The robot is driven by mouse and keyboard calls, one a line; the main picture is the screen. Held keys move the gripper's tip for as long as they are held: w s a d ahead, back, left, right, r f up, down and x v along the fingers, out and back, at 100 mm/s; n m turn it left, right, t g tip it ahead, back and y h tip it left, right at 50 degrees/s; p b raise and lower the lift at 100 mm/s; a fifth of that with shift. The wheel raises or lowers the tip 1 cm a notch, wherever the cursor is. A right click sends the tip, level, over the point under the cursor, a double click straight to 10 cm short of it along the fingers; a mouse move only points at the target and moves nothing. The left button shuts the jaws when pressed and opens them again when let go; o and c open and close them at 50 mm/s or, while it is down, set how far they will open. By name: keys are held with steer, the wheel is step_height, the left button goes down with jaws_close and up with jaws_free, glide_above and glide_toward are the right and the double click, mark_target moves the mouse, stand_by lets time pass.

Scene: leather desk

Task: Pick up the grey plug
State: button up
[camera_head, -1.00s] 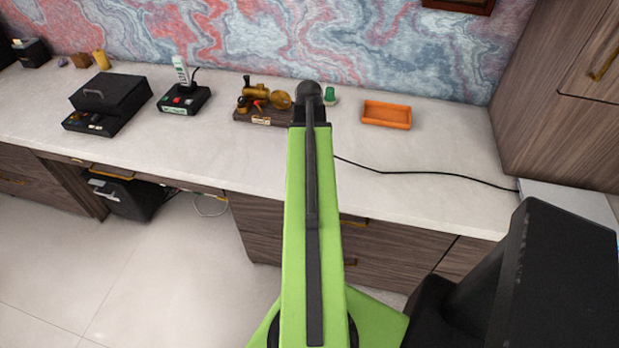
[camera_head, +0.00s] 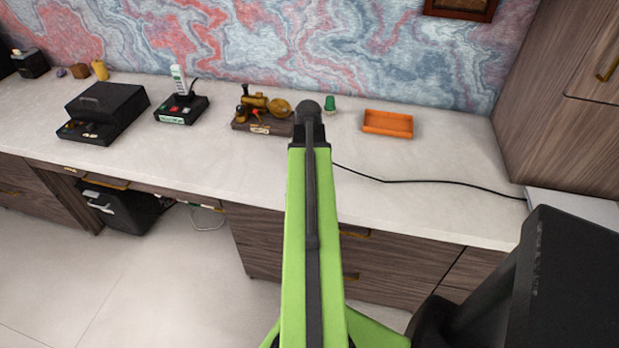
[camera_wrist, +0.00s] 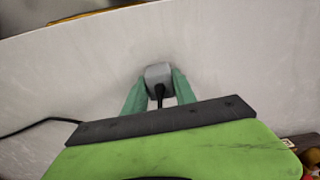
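The grey plug (camera_wrist: 158,75) shows in the wrist view between the two green fingers of my gripper (camera_wrist: 159,83). The fingers lie along both its sides with no gap visible, and my gripper looks shut on it. The dark cable (camera_wrist: 160,92) runs from the plug back toward the gripper's base. The pale desk top (camera_wrist: 80,75) is behind the plug. I cannot tell whether the plug touches it.
A black cable (camera_head: 420,181) runs right across the desk. An orange tray (camera_head: 388,124) stands right of my arm, near a small green item (camera_head: 330,103). A brass model on a wooden base (camera_head: 262,127) stands left. A black box (camera_head: 105,108) is farther left.

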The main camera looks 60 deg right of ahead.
jaws_close()
steer(key=shift+r+p, duration=0.3)
steer(key=r+p, duration=0.4)
steer(key=shift+s+r+p, duration=0.3)
steer(key=shift+r+p, duration=0.05)
steer(key=shift+p, duration=0.05)
steer(key=s+r+p, duration=0.5)
steer(key=s, duration=0.6)
steer(key=shift+d+r+p, duration=0.25)
steer(key=shift+r+p, duration=0.1)
steer(key=shift+s, duration=0.15)
